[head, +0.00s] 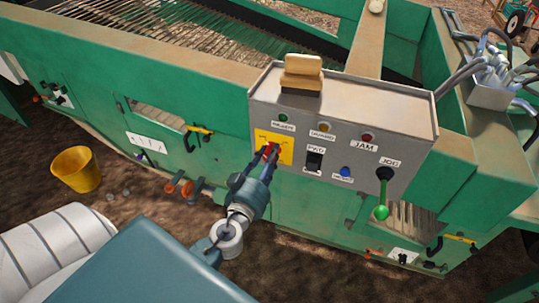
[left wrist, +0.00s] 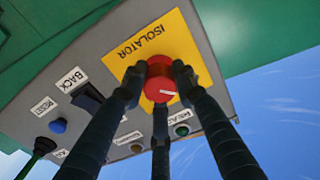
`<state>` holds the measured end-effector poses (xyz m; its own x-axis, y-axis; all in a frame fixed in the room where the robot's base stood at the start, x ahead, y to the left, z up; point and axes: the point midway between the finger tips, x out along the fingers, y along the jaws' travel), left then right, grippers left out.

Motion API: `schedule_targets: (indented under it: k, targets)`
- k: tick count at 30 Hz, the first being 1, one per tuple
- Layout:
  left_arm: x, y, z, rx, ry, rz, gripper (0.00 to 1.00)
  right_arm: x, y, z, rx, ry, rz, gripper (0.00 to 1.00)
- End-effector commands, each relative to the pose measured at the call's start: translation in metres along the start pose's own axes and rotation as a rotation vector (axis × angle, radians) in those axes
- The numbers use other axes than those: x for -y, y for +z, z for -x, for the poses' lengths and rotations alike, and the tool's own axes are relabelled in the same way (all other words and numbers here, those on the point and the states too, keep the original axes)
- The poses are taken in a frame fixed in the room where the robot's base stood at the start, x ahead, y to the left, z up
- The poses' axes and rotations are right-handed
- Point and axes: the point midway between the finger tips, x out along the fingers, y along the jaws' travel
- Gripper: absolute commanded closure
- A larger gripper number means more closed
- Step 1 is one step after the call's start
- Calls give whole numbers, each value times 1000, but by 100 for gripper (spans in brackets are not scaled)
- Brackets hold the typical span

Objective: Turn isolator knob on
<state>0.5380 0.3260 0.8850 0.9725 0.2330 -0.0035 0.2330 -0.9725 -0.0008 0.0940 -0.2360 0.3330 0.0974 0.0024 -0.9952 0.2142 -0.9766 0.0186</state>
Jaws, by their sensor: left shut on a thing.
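The isolator knob is red and round with a white mark, on a yellow plate (head: 287,146) at the left of the grey control box (head: 345,105). In the left wrist view the knob (left wrist: 160,80) sits below the upside-down word ISOLATOR, and its white mark points right. My left gripper (head: 271,152) has its dark fingers closed around the knob, touching it; in the left wrist view the gripper (left wrist: 158,72) hides parts of the knob's sides. In the head view the fingers cover most of the knob. My right gripper is not in view.
A black rocker switch (head: 314,162), a blue button (head: 345,172) and a green-handled jog lever (head: 382,190) are right of the plate. Indicator lamps line the panel above. A brush (head: 301,75) lies on the box. A yellow bucket (head: 75,169) stands on the ground at left.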

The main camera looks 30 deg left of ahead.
Motion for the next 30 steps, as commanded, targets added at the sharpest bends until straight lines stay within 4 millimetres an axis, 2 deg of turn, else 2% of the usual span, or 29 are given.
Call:
schedule_targets:
  k: [11,30]
  targets:
    - [1,-4,-2,-11,-3,-110,98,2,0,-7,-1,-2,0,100]
    - [-1,-8,-2,-16,-7,-685,98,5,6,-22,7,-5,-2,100]
